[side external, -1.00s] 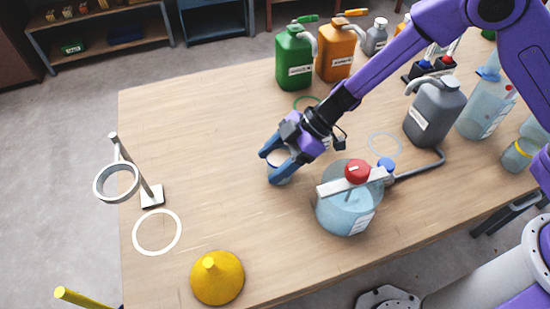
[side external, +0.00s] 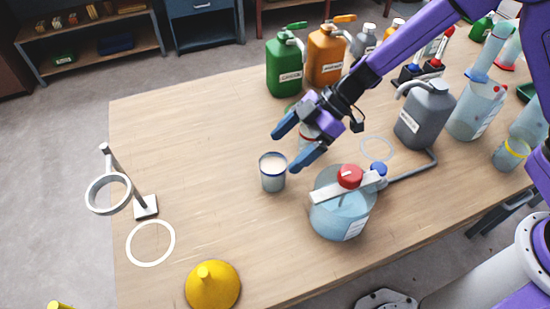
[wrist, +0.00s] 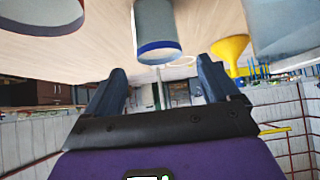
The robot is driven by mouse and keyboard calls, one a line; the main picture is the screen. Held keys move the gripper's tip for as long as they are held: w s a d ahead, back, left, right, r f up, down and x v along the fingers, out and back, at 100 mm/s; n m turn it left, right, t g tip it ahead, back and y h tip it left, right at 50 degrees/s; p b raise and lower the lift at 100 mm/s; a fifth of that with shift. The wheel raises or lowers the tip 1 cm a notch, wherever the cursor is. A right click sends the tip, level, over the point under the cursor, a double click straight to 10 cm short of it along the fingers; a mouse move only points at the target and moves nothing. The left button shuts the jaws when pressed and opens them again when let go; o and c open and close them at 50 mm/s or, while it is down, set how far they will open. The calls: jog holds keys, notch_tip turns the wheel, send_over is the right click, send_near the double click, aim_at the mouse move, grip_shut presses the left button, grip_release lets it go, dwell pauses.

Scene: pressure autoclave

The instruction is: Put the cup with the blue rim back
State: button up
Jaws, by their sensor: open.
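The cup with the blue rim (side external: 272,174) stands upright on the table and holds something pale. It also shows in the wrist view (wrist: 157,30), ahead of the fingers. My gripper (side external: 287,150) is open and empty, just up and to the right of the cup. In the wrist view its two fingers (wrist: 161,75) are spread, with the cup beyond the gap and apart from them.
A pale ring mark (side external: 362,147) lies by the grey jug (side external: 425,115). A clear vessel with a red knob (side external: 341,212) stands right of the cup. A ring stand (side external: 146,206), a white ring mark (side external: 129,245) and a yellow funnel (side external: 212,288) are left. The table's middle left is clear.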

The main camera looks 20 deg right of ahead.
jog(key=v, duration=0.4)
jog(key=shift+d+r, duration=0.25)
jog(key=shift+d, duration=0.05)
jog(key=s+d+r+m+g+h, duration=0.1)
jog(key=s+d+r+h, duration=0.15)
jog(key=s+d, duration=0.45)
jog(key=s+d+r+m+g+h, duration=0.15)
jog(key=s+d+r, duration=0.3)
jog(key=s, duration=0.45)
jog(key=s+d+m+t+h, duration=0.2)
jog(key=s+d, duration=0.5)
jog(key=d, duration=0.7)
jog(key=m+h, duration=0.1)
jog(key=h, duration=0.1)
jog(key=shift+s+f+t+h, duration=0.25)
jog(key=shift+f+t+h, duration=0.05)
jog(key=shift+t, duration=0.05)
jog(key=shift+d, duration=0.1)
